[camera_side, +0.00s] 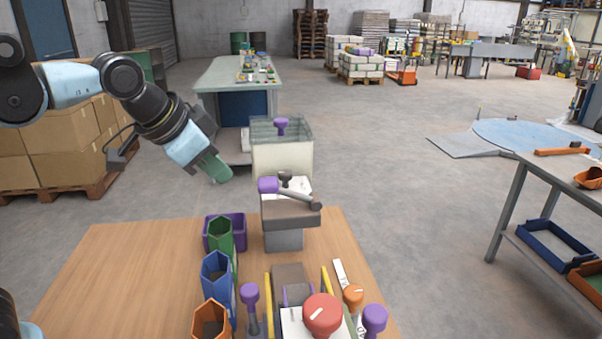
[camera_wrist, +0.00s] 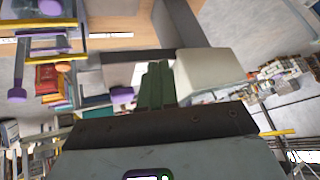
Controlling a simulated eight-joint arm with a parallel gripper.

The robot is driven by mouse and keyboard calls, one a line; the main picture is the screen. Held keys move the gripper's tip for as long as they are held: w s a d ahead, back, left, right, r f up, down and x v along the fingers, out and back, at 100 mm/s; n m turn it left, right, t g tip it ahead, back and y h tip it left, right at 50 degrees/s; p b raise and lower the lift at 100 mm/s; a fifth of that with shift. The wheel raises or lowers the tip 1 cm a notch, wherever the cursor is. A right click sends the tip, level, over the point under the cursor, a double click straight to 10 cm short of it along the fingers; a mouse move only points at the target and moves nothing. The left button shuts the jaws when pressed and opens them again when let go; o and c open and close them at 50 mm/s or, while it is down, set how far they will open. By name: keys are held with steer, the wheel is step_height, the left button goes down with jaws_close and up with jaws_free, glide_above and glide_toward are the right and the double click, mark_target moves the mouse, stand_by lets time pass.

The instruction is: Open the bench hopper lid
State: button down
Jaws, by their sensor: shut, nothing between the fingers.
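The bench hopper (camera_side: 282,162) is a cream bin standing at the far edge of the wooden bench. Its top is a see-through grey-green lid (camera_side: 264,131) with a purple knob (camera_side: 281,124), and the lid looks closed. My gripper (camera_side: 216,169) has green fingers and is to the left of the hopper, apart from it, pointing down and right. In the wrist view my gripper's green fingers (camera_wrist: 154,82) are together and empty. A pale block beside them (camera_wrist: 212,72) may be the hopper body; the lid knob cannot be made out there.
A grey unit with a purple-ended lever (camera_side: 267,185) stands in front of the hopper. Green, blue and orange bins (camera_side: 216,272) line the bench, near a large red knob (camera_side: 322,314). The left of the wooden bench (camera_side: 130,275) is clear. Stacked boxes (camera_side: 50,140) stand behind my arm.

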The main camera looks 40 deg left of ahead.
mark_target(270, 123)
steer(key=w+d+r+m, duration=0.1)
steer(key=d+r+m, duration=0.15)
steer(key=r, duration=0.45)
steer(key=w+d+r+m, duration=0.1)
steer(key=d+r+m, duration=0.15)
steer(key=r, duration=0.35)
steer(key=shift+m, duration=0.3)
steer(key=shift+w+a+f, duration=0.4)
steer(key=shift+w+f, duration=0.85)
steer(key=shift+w, duration=0.25)
steer(key=shift+w+a+f, duration=0.45)
steer(key=shift+w+f, duration=0.85)
steer(key=shift+w, duration=0.2)
steer(key=shift+w+a+f, duration=0.4)
steer(key=shift+w+f, duration=0.85)
steer(key=shift+w, duration=0.25)
steer(key=w+a, duration=0.7)
steer(key=shift+w+a, duration=0.4)
